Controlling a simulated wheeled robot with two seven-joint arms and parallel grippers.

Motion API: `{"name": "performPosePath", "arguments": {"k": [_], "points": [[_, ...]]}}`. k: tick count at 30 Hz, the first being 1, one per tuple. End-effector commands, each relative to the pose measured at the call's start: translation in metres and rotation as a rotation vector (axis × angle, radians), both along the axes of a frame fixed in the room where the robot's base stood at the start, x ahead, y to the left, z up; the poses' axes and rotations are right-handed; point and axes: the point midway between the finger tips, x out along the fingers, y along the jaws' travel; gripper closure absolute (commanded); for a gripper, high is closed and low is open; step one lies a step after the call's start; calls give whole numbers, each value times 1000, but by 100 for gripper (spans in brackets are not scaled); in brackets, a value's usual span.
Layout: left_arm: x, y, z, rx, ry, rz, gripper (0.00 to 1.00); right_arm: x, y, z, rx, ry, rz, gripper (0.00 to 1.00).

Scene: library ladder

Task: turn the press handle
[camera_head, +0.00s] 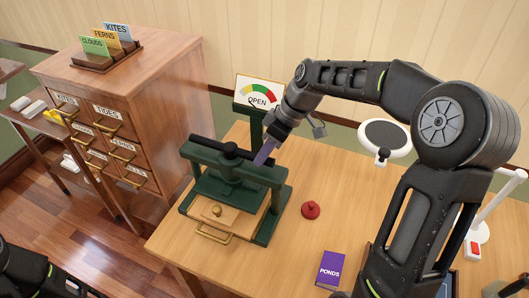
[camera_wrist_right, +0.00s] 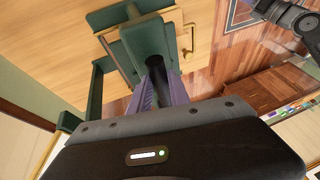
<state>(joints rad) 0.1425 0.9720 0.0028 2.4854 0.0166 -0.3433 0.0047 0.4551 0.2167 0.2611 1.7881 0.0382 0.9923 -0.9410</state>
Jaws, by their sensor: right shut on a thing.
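The green press (camera_head: 228,185) stands on the wooden table, with a black bar handle (camera_head: 222,149) across its top. My right gripper (camera_head: 265,153) reaches down from the right to the handle's right end, its purple fingers tilted. In the right wrist view, the purple fingers (camera_wrist_right: 161,88) are shut around the dark end of the handle (camera_wrist_right: 154,67). The green press (camera_wrist_right: 140,42) lies beyond them there. A dial (camera_head: 259,92) with a coloured arc and the word OPEN stands behind the press. Only part of my left arm shows at the bottom left; its gripper is not visible.
A light board with a brass pull (camera_head: 213,236) sits in the press. A red knob (camera_head: 311,210) and a purple PONDS book (camera_head: 330,269) lie on the table (camera_head: 280,244). A round magnifier or lamp (camera_head: 385,137) stands at right. A card cabinet (camera_head: 165,88) is at left.

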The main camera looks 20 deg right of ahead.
Motion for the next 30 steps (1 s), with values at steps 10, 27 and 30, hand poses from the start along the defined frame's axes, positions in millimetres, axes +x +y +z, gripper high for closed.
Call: {"name": "performPosePath", "arguments": {"k": [10,27,30], "points": [[0,0,0,0,0,0,100,0,0,0,-1,-1,0,100],[0,0,0,0,0,0,100,0,0,1,0,-1,-1,100],[0,0,0,0,0,0,100,0,0,1,0,-1,-1,100]]}}
